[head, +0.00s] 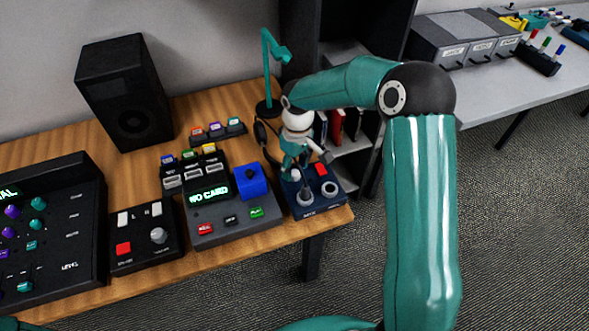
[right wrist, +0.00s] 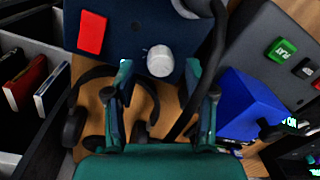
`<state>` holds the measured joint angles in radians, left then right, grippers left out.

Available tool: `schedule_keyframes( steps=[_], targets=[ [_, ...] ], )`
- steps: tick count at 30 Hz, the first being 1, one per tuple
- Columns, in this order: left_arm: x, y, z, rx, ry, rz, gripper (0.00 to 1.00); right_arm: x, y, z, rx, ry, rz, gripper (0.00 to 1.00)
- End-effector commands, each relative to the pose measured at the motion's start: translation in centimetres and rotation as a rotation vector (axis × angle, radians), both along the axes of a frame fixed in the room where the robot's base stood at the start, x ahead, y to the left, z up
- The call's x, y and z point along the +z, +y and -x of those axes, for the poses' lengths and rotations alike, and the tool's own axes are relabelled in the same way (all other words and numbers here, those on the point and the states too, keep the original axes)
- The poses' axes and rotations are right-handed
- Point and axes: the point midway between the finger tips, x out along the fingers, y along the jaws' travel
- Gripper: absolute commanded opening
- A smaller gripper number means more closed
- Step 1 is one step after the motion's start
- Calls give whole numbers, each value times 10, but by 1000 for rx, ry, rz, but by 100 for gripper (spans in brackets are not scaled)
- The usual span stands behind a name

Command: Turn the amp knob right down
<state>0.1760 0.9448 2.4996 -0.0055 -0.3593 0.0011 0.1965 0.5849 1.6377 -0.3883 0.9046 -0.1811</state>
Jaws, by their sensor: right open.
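The amp (head: 322,205) is a small dark blue box at the right front corner of the wooden table, with a red button (head: 321,169) and round grey knobs on top. One knob (head: 329,189) shows clear of the gripper in the head view. In the right wrist view a pale knob (right wrist: 160,61) on the blue amp (right wrist: 133,30) lies between the fingertips as seen from the camera. My right gripper (head: 306,170) is open above the amp; whether it touches a knob I cannot tell. My left gripper is out of view.
A card console (head: 225,226) with a blue block (head: 251,181) stands left of the amp. Headphones (right wrist: 72,123) and a teal lamp (head: 266,75) are behind it. A dark shelf (head: 355,150) with books stands at the right. A mixer and speaker are farther left.

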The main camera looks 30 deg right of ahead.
Motion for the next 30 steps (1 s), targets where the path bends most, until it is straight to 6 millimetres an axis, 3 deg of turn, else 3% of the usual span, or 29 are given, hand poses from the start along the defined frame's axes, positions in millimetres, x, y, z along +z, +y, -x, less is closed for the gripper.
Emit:
schedule_keyframes(
  steps=[9, 15, 21, 30],
  targets=[
    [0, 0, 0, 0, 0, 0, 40, 64, -3, -2, 1, -6, 1, 55],
    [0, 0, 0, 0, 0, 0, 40, 93, -4, -2, 2, -5, 0, 55],
    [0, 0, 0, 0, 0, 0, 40, 104, -4, -2, 2, -4, -1, 55],
    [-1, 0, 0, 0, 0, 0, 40, 104, -4, -2, 2, -3, -1, 55]
  ],
)
